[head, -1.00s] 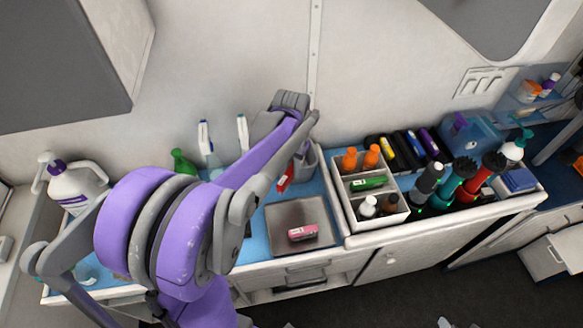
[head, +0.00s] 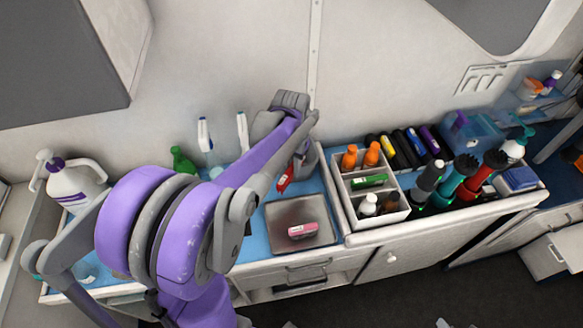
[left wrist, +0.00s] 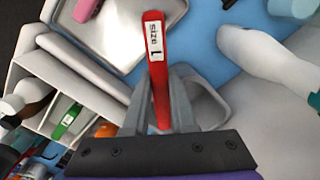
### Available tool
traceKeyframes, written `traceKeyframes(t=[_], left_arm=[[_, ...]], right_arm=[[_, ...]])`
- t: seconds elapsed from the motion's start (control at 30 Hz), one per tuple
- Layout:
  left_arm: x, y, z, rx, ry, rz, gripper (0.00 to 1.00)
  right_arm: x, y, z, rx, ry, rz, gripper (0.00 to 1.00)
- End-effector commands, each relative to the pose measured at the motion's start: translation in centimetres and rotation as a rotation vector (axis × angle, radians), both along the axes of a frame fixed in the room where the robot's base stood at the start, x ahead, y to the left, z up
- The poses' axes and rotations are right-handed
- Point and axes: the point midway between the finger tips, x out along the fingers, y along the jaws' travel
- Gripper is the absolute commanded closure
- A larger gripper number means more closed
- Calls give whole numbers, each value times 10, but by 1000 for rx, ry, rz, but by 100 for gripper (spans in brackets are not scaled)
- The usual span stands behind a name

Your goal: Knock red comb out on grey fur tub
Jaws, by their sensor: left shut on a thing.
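The red comb (head: 285,180) has a white "size L" label, which reads in the left wrist view (left wrist: 153,60). My left gripper (left wrist: 163,90) is shut on the comb, which sticks out past the fingertips. In the head view my forearm hides most of this gripper. The grey tub (head: 312,166) stands at the back of the blue counter, right beside the comb and partly behind my arm. Its rim also shows behind the fingers in the left wrist view (left wrist: 222,105). I cannot tell whether comb and tub touch.
A metal tray (head: 283,213) with a pink item (head: 302,230) lies in front of the tub. A white divided caddy (head: 348,205) with bottles stands to the right. A green bottle (head: 182,160) and spray bottles stand to the left, near the wall.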

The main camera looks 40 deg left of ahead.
Motion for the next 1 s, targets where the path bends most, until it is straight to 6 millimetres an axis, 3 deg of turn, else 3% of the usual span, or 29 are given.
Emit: traceKeyframes(t=[0.5, 1.0], left_arm=[[-1, 0, -1, -1, 3, 0, 100], [-1, 0, 20, 0, 2, 0, 100]], right_arm=[[0, 0, 0, 0, 0, 0, 50], [6, 0, 14, 0, -11, 0, 50]])
